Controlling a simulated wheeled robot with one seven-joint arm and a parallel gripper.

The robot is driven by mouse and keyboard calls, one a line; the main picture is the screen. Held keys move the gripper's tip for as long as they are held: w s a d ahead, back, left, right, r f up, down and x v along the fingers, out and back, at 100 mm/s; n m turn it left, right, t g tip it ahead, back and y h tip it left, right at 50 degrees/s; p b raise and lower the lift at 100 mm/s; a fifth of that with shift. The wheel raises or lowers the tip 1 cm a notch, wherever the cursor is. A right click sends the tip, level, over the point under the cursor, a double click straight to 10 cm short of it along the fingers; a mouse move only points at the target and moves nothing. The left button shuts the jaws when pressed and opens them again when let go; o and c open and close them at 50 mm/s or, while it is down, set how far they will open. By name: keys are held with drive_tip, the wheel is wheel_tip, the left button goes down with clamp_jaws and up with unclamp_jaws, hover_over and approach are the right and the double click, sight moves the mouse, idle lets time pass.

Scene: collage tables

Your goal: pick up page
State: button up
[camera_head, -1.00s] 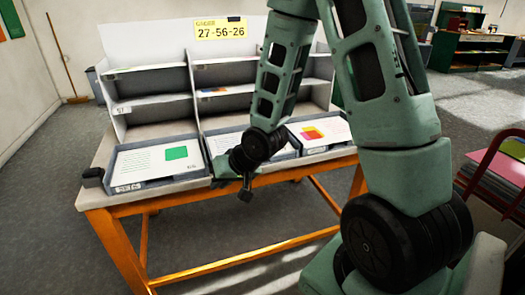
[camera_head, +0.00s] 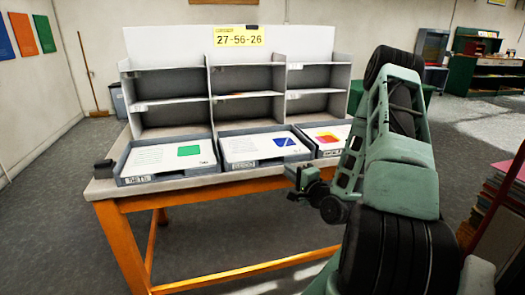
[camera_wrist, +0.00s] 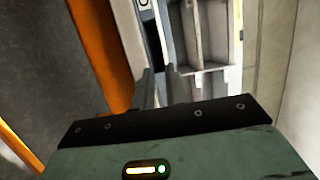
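Three printed pages lie in shallow grey trays along the table's front. The left page (camera_head: 165,158) has a green square, the middle page (camera_head: 262,149) has blue triangles, and the right page (camera_head: 328,138) has a red and yellow figure. My gripper (camera_head: 296,182) is in front of the table edge, below the right part of the middle tray (camera_head: 252,163), apart from the pages. Its two fingers (camera_wrist: 149,88) show in the wrist view with a narrow gap between them, and nothing is seen held. My arm covers the right end of the right tray.
A white shelf unit (camera_head: 210,98) with empty-looking compartments stands behind the trays, with a yellow sign (camera_head: 238,36) reading 27-56-26. A rack of coloured sheets (camera_head: 495,200) stands at the right.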

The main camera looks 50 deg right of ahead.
approach(267, 154)
drive_tip(key=x, duration=0.4)
drive_tip(key=shift+w+d+f, duration=0.2)
drive_tip(key=shift+d+f, duration=0.05)
drive_tip(key=shift+d, duration=0.05)
drive_tip(key=shift+a+x, duration=0.2)
drive_tip(key=shift+x, duration=2.45)
drive_tip(key=shift+w+r, duration=0.1)
drive_tip(key=shift+r, duration=0.05)
clamp_jaws()
